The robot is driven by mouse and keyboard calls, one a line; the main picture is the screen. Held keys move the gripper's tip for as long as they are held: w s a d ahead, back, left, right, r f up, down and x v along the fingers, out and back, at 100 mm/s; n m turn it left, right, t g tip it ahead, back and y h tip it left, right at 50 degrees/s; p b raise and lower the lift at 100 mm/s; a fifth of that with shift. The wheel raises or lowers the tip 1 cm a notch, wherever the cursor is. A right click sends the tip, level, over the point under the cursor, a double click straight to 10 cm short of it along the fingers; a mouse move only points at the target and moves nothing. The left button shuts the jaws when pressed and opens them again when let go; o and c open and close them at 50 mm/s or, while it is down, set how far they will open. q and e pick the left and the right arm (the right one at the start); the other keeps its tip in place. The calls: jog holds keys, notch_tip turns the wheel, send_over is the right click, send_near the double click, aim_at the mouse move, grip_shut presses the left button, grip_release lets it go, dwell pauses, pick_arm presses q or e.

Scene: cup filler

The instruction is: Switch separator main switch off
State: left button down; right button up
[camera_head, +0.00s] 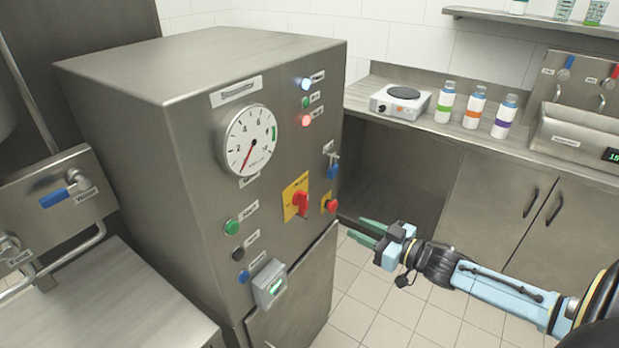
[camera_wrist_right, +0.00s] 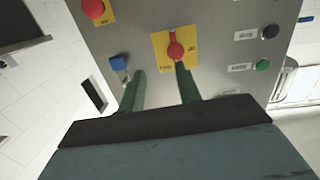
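The main switch (camera_head: 300,203) is a red rotary handle on a yellow plate (camera_head: 290,210), on the front of the grey metal separator cabinet (camera_head: 210,130). The handle looks roughly upright; the plate's lettering is too small to read. In the right wrist view the red switch (camera_wrist_right: 176,51) is just beyond the tip of one finger. My right gripper (camera_head: 366,232) is to the right of the cabinet front, apart from the switch in the head view. Its two green fingers are spread with nothing between them, as the right wrist view also shows (camera_wrist_right: 160,84). My left gripper is out of view.
A red button (camera_head: 332,204) on yellow and a blue-tagged key (camera_head: 333,168) sit close to the switch. A pressure gauge (camera_head: 249,140), lamps and push buttons share the panel. A counter (camera_head: 400,122) with bottles and a hotplate stands behind. Floor beside the cabinet is clear.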

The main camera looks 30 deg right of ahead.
aim_at(308, 195)
notch_tip(308, 195, up, 5)
jog(key=w+a+y, duration=0.1)
jog(key=a+y, duration=0.1)
jog(key=shift+n+h, duration=0.3)
jog(key=x, duration=1.2)
jog(key=shift+w+a, duration=0.15)
jog(key=shift+w, duration=0.2)
jog(key=shift+c, duration=0.2)
grip_shut()
